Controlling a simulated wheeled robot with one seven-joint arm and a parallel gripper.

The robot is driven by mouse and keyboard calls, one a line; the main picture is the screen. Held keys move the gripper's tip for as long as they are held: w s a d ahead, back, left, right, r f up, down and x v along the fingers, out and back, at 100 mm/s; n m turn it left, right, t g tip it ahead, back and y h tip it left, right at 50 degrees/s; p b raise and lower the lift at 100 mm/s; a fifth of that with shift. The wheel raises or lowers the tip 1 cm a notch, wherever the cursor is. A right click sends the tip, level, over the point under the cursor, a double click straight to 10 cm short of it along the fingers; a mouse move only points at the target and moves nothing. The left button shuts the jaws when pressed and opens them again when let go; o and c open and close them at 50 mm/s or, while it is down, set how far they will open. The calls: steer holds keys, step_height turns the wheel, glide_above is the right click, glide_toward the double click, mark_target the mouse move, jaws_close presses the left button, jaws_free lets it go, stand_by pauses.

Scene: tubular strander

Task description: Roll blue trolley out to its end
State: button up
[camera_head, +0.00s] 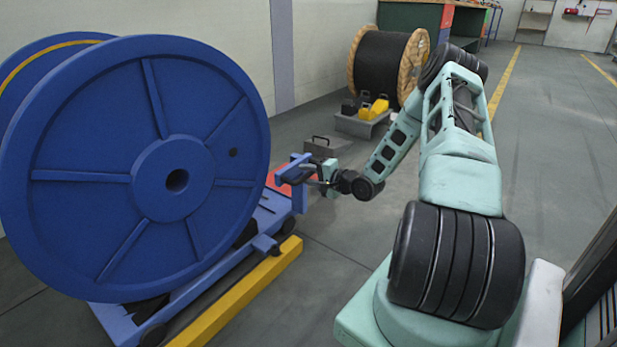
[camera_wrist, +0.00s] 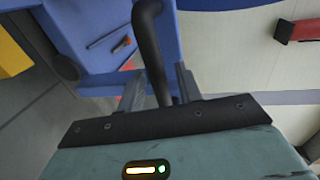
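The blue trolley (camera_head: 270,221) stands at the left in the head view, low on the floor, with a large blue reel (camera_head: 108,155) upright on it. My gripper (camera_head: 316,174) is at this handle, reaching from the right. In the wrist view the black bar of the handle (camera_wrist: 149,35) runs down between my two fingers (camera_wrist: 160,88), which flank it closely and look shut on it. The lower part of the bar is hidden behind my gripper's body.
A yellow rail (camera_head: 243,297) lies along the trolley's right side. Behind my arm are a black cable drum (camera_head: 381,66) with wooden flanges, a grey block (camera_head: 319,150) and yellow and black items (camera_head: 374,109) on a low base. The floor (camera_head: 320,265) between trolley and base is clear.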

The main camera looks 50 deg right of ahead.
jaws_close()
steer(key=shift+d+r+p, duration=0.25)
steer(key=shift+d+p, duration=0.5)
steer(key=shift+p, duration=0.25)
steer(key=shift+d+f, duration=0.25)
steer(key=shift+d, duration=0.2)
steer(key=shift+c, duration=0.2)
jaws_free()
steer(key=shift+o, duration=0.2)
steer(key=shift+a, duration=0.1)
steer(key=p+v, duration=0.8)
steer(key=v, duration=0.9)
steer(key=shift+s, duration=0.2)
